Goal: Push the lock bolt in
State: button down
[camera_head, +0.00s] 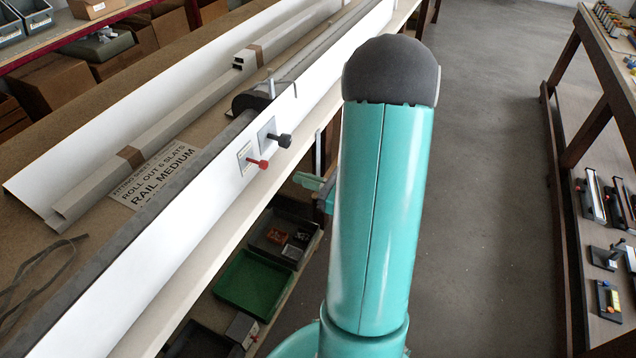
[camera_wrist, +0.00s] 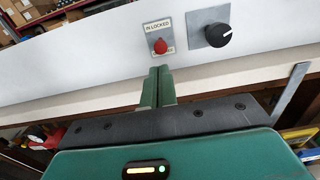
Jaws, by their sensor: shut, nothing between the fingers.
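The lock bolt is a red knob (camera_head: 263,164) on a short stem. It sticks out from a small plate on the white front panel (camera_head: 215,180). In the wrist view the red knob (camera_wrist: 160,46) sits on a plate lettered "IN LOCKED", with the lower lettering partly hidden by the knob. My gripper (camera_wrist: 158,71) is shut and empty, its green fingertips pointing at the panel just below the red knob in the picture. The gap in depth is hard to tell. In the head view my gripper (camera_head: 316,187) is mostly hidden behind my arm.
A black knob (camera_head: 284,141) on a grey plate is just right of the red one; it also shows in the wrist view (camera_wrist: 218,35). A pale bench edge (camera_wrist: 95,101) runs below the panel. Bins, including a green tray (camera_head: 256,282), lie on the shelf under the bench.

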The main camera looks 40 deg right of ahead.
aim_at(266, 165)
jog(key=x, duration=0.7)
jog(key=shift+w+a, duration=0.15)
jog(key=shift+w, duration=0.25)
jog(key=x, duration=0.2)
jog(key=shift+w+a, duration=0.15)
jog(key=shift+w, duration=0.15)
jog(key=shift+w+a+r, duration=0.1)
jog(key=shift+w, duration=0.1)
